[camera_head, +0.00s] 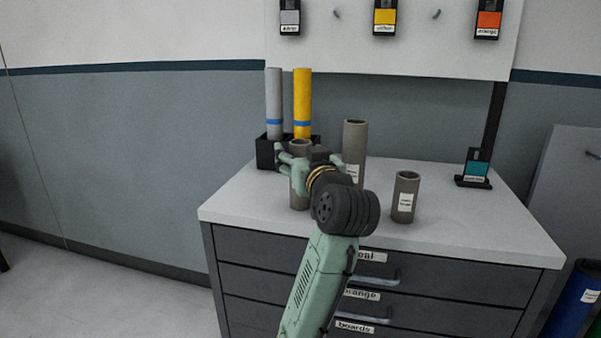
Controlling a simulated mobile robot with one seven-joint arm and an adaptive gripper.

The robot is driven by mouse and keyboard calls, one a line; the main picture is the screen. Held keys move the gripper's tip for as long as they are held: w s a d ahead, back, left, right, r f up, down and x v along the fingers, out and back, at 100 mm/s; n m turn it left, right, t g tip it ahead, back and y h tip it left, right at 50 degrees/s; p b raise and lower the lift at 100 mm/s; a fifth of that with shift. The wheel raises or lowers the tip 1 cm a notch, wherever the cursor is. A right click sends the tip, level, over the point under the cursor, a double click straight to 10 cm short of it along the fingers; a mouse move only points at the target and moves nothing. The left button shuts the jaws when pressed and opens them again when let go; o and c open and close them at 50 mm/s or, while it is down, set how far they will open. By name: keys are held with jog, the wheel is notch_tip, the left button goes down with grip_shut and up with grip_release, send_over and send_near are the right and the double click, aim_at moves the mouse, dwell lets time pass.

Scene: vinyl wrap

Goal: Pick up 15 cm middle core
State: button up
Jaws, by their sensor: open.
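Three grey-brown cardboard cores stand upright on the cabinet top. The left core (299,194) looks middle in height and is partly hidden by my gripper. A taller core (355,139) stands behind and right of my wrist. The shortest core (405,197), with a white label, stands at the right. Label text is too small to read. My gripper (288,159) is open at the left core, its green fingers overlapping the core's upper part in the view. I cannot tell whether the fingers touch it.
A black holder (267,154) with a grey roll (274,103) and a yellow roll (302,103) stands close behind the left core. A teal-marked black stand (475,167) is at the right back. The white cabinet top (470,225) is clear at front right.

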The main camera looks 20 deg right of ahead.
jog(key=shift+c, duration=0.4)
jog(key=c, duration=1.2)
